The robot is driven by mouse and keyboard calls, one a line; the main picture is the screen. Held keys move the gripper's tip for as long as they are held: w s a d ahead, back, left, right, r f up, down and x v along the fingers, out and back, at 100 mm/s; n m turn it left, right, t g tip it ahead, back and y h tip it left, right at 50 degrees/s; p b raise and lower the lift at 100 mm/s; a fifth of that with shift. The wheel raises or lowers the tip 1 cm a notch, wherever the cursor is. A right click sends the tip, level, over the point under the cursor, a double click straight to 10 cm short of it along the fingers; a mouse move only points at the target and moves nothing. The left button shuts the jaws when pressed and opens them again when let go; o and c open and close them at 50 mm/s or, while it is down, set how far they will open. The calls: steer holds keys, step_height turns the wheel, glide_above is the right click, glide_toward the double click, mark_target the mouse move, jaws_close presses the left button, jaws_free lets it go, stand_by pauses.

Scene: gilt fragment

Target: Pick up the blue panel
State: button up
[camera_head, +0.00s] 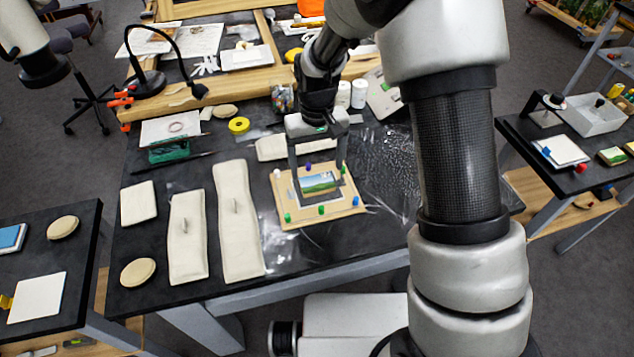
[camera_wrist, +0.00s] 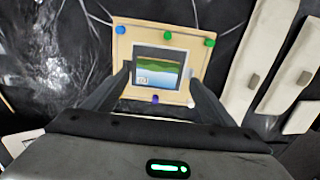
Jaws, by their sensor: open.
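A small panel (camera_head: 320,186) with a blue sky and green field lies on a tan board (camera_head: 286,190) on the black table; it also shows in the wrist view (camera_wrist: 158,66). It is the panel with blue under my gripper. My gripper (camera_head: 319,178) points down over the board, open, with one finger at each side of the panel. In the wrist view the fingertips (camera_wrist: 159,70) flank the panel's left and right edges with small gaps. Nothing is held. I cannot tell the exact height of the fingertips above the board.
Coloured pegs, such as a green one (camera_head: 321,210), ring the board. Long cream sandbags (camera_head: 236,220) lie to the left, and another cream bag (camera_head: 272,148) lies behind. A black lamp (camera_head: 150,80) and white jars (camera_head: 359,94) stand farther back.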

mark_target(319, 188)
steer(key=f, duration=0.7)
steer(key=shift+s+d+f+p, duration=0.1)
steer(key=shift+d+f+p, duration=0.15)
steer(key=shift+p, duration=0.15)
steer(key=shift+r, duration=0.1)
steer(key=shift+c, duration=0.3)
steer(key=c, duration=0.8)
